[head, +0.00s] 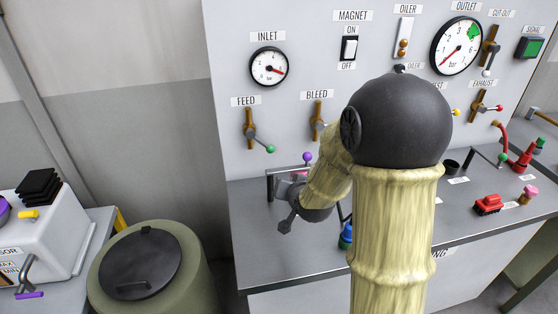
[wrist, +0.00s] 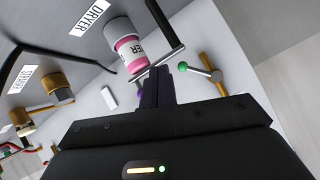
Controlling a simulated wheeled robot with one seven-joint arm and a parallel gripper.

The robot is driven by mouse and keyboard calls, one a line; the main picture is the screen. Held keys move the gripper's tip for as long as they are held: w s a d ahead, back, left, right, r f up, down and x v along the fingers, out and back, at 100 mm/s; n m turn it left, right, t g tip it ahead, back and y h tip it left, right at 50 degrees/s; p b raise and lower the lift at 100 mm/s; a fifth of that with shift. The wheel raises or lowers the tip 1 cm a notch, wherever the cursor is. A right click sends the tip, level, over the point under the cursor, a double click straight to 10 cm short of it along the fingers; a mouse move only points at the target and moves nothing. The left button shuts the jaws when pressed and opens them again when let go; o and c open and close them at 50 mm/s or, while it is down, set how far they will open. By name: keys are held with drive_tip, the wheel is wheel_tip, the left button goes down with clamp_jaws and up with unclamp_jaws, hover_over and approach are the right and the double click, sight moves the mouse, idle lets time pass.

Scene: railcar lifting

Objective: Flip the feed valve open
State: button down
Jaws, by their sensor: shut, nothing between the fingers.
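The feed valve (head: 249,128) is on the grey panel under the FEED label, in the left part of the head view. Its brass pipe runs upright, and its lever slants down to the right to a green knob (head: 269,149). In the wrist view the green knob (wrist: 182,67) and lever show just right of my fingers, with the brass body (wrist: 214,74) further right. My gripper (wrist: 158,85) is shut and empty, apart from the lever as far as I can tell. In the head view my arm largely hides the gripper, which is low in front of the panel.
A pink and white canister (wrist: 128,45) and a dark bar (wrist: 163,28) are close to my fingertips. The bleed valve (head: 317,110) stands right of the feed valve, partly behind my arm. An olive drum (head: 175,245) stands at lower left. The panel left of FEED is clear.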

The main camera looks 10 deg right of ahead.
drive_tip(key=s+f+n+g, duration=0.1)
drive_tip(key=s+g, duration=0.3)
drive_tip(key=s, duration=0.6)
drive_tip(key=s+f+n+g, duration=0.1)
drive_tip(key=s+n+g, duration=0.2)
drive_tip(key=s, duration=0.7)
drive_tip(key=shift+s+f+g, duration=0.3)
drive_tip(key=shift+s+g, duration=0.05)
drive_tip(key=shift+g, duration=0.55)
drive_tip(key=shift+w+a, duration=0.1)
